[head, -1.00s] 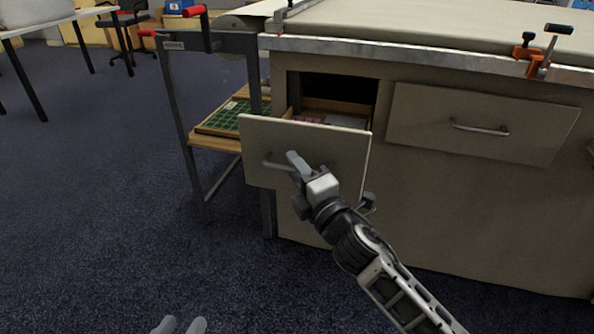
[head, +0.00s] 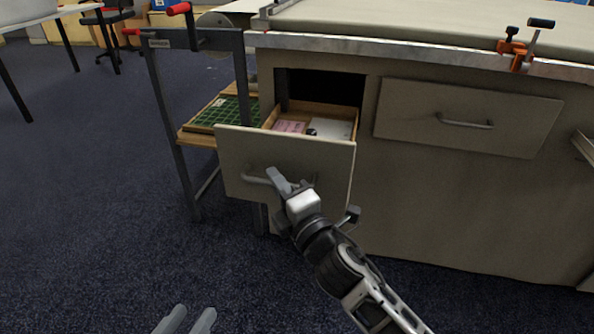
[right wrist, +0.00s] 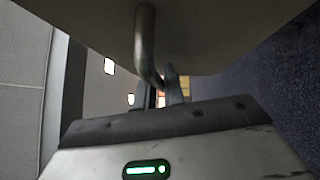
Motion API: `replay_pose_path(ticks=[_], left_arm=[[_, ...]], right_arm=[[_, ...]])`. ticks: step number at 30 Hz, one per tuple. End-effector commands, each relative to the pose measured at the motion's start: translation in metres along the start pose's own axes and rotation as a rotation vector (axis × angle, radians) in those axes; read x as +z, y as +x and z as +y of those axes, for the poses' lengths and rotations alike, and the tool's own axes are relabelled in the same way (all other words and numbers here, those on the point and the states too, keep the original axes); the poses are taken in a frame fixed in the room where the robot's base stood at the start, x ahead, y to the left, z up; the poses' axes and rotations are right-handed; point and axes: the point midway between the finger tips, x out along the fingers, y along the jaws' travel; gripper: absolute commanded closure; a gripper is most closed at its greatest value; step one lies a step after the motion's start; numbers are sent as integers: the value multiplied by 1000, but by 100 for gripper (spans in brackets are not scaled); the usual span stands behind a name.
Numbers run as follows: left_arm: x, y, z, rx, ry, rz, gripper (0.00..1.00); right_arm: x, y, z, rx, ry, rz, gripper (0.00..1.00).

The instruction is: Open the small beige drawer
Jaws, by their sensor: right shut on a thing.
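The small beige drawer (head: 285,160) stands pulled out from the left part of the cabinet. Its open box shows a pink item (head: 289,127) and a white item (head: 332,129) inside. My right gripper (head: 279,181) is at the drawer front, shut on its metal bar handle (head: 256,179). In the right wrist view the handle (right wrist: 146,45) runs down to the fingers (right wrist: 160,92). My left gripper (head: 187,320) shows only its fingertips at the bottom edge, low over the floor, apart from the drawer. Its fingers are spaced apart with nothing seen between them.
A second, wider drawer (head: 466,119) to the right is shut. A grey metal frame (head: 172,120) with red handles and a green-gridded tray (head: 224,113) stands left of the cabinet. An orange clamp (head: 518,48) sits on the tabletop edge. The blue carpet (head: 90,200) at left is clear.

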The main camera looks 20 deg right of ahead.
Motion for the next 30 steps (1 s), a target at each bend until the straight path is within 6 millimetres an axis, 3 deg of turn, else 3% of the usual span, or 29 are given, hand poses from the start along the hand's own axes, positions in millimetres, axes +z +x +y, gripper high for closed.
replay_pose_path(ticks=[5,6,8,20,30], left_arm=[[4,-2,0,-1,-4,-10,64],[5,-2,0,-1,-5,-11,64],[5,-2,0,-1,-6,-12,64],[2,-3,1,0,-2,-9,64],[0,-2,0,-4,14,-7,64]], right_arm=[[3,1,-2,-3,-3,-5,100],[3,1,-2,-3,-3,-5,81],[3,1,-2,-3,-3,-5,68],[3,-8,-2,-4,-1,-5,68],[2,-80,-2,-8,2,-7,68]])
